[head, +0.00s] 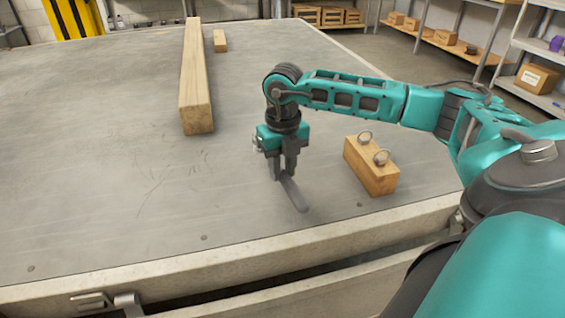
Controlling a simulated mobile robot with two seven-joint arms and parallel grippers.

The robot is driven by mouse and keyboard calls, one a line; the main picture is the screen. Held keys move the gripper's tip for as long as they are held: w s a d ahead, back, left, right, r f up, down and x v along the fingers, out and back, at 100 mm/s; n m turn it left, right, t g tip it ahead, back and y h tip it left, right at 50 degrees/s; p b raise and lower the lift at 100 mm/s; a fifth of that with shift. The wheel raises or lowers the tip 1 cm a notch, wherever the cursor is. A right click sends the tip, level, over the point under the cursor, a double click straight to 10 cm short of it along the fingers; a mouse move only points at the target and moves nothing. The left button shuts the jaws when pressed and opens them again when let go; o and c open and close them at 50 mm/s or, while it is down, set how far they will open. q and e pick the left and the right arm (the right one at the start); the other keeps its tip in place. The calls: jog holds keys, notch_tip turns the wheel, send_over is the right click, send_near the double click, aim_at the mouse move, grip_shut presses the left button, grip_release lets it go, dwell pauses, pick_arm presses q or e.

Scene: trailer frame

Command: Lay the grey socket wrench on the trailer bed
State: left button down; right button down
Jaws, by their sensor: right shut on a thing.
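My right gripper (283,174) points down over the near part of the trailer bed (130,200). It is shut on the grey socket wrench (294,194). The wrench slants down and to the right from the fingertips. It is at or just above the bed surface; I cannot tell if it touches. Its upper end is partly hidden by the fingers. My left gripper is not in view.
A wooden block (372,168) with two metal rings on top stands right of the wrench. A long wooden beam (196,85) lies on the bed at left, with a small wood piece (220,41) beside its far part. The bed's near edge (240,248) is close. The bed's left area is clear.

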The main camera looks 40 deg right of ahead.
jog(key=shift+f+b, duration=0.8)
jog(key=shift+f, duration=0.45)
jog(key=shift+c, duration=0.4)
grip_release()
jog(key=shift+o, duration=0.4)
dwell(0.6)
jog(key=shift+r, duration=0.15)
notch_tip(320, 180, up, 13)
jog(key=p, duration=0.3)
jog(key=shift+s+f, duration=0.15)
jog(key=shift+f, duration=0.05)
